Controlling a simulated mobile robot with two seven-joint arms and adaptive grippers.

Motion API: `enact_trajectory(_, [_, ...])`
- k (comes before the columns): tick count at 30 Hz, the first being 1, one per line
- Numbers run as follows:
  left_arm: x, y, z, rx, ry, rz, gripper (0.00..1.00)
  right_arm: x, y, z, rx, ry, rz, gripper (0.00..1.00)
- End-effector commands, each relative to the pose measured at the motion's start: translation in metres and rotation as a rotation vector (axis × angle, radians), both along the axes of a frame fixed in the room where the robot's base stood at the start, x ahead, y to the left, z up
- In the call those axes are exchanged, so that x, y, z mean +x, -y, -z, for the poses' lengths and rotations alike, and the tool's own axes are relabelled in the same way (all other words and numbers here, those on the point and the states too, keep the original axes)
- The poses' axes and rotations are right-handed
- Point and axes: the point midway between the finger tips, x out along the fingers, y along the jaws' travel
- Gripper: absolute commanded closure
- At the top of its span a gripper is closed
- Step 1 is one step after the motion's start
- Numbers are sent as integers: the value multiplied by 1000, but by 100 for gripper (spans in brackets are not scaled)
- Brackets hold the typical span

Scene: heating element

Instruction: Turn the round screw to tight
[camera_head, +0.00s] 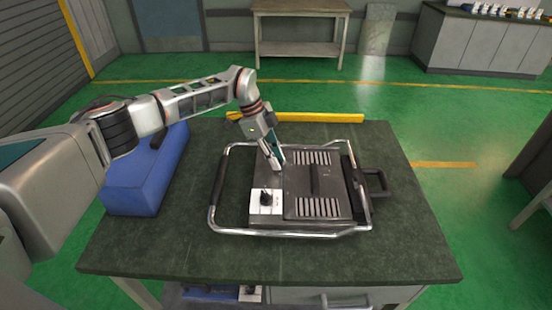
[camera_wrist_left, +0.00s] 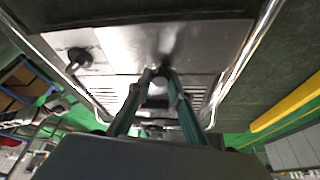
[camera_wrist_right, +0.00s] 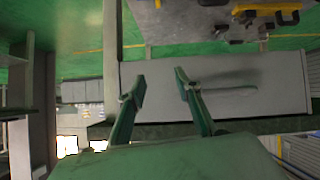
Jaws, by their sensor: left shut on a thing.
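The heating element (camera_head: 300,200) is a flat metal box in a tubular frame on the dark table. My left gripper (camera_head: 277,165) reaches down to its far left part. In the left wrist view, the two fingers (camera_wrist_left: 158,73) are nearly together at the metal plate, shut on a small round thing (camera_wrist_left: 158,84), which seems to be the round screw. The fingers cover most of it, so its turn angle cannot be seen. A black knob on a white plate (camera_head: 265,199) sits nearer, apart from the fingers. My right gripper (camera_wrist_right: 160,83) is open and empty, away from the heating element.
A blue box (camera_head: 146,175) stands at the table's left. A yellow level (camera_head: 310,117) lies along the back edge. The tubular frame (camera_head: 213,208) and black handle (camera_head: 378,183) surround the plate. The table's front right (camera_head: 410,245) is clear.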

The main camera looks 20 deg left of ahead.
Motion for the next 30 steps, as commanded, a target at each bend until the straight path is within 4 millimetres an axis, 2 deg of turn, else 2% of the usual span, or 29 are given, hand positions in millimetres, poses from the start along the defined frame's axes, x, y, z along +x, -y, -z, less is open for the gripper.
enact_trajectory(8, [3, 1, 3, 0, 0, 262, 100, -3, 0, 25, 0, -8, 0, 67])
enact_trajectory(21, [5, 2, 11, -1, -6, 656, 100, -27, 3, 113, -21, -78, -6, 67])
enact_trajectory(30, [5, 2, 8, -3, -4, 832, 100, -8, 14, 113, -57, -33, -3, 67])
